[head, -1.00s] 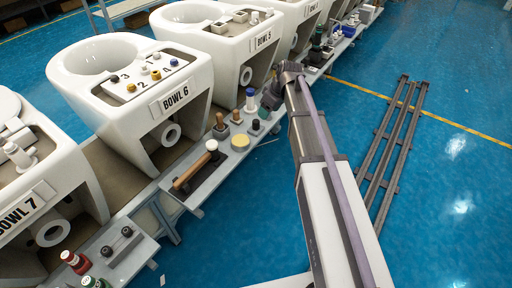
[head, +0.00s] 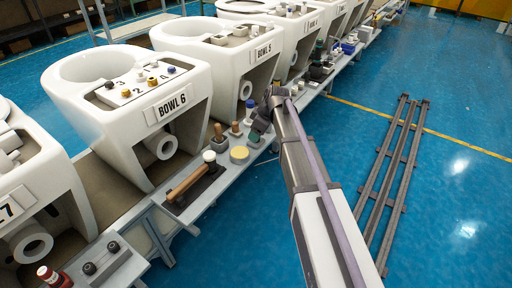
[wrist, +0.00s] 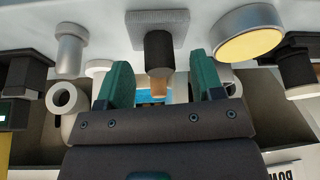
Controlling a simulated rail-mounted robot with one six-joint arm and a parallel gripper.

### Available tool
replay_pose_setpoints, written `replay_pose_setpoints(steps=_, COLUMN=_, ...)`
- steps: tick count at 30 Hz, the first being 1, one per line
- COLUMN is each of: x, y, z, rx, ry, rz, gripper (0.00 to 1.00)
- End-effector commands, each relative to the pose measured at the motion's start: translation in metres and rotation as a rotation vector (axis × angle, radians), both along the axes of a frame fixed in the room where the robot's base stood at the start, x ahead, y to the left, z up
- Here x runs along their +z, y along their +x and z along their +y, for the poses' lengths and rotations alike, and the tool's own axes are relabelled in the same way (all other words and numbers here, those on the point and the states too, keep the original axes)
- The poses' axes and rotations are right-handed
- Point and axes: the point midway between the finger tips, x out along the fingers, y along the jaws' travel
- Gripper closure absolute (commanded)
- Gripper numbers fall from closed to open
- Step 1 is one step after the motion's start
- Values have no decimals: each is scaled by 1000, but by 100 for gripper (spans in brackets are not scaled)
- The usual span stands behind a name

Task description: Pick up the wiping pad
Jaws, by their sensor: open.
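I take the wiping pad to be the grey square pad with a dark upright knob. In the wrist view the wiping pad (wrist: 172,18) is at top centre, its knob pointing toward me. My gripper (wrist: 158,65) is open, its two green fingers on either side of the knob's line, with no visible grip on it. In the head view the wiping pad (head: 254,144) sits on the shelf below Bowl 6, partly hidden by my gripper (head: 258,129), which is just above it.
A round yellow-topped tin (head: 239,154) stands close beside the pad on the shelf, with a wooden-handled tool (head: 186,182) farther left. A blue-capped bottle (head: 250,107) and brown-handled pieces (head: 218,131) stand close by. Open blue floor (head: 330,130) lies to the right.

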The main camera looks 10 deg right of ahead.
Motion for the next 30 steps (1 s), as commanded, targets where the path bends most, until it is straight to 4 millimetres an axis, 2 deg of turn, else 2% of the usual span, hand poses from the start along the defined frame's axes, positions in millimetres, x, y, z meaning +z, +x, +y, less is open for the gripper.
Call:
replay_pose_setpoints(steps=1, x=-18, y=2, z=3, rx=1, ry=0, rz=0, gripper=39)
replay_pose_setpoints(steps=9, x=-15, y=3, z=5, rx=-1, ry=0, rz=0, gripper=41)
replay_pose_setpoints(steps=25, x=-15, y=3, z=5, rx=-1, ry=0, rz=0, gripper=92)
replay_pose_setpoints(steps=27, x=-15, y=3, z=5, rx=-1, ry=0, rz=0, gripper=97)
replay_pose_setpoints(steps=30, x=-15, y=3, z=5, rx=-1, ry=0, rz=0, gripper=97)
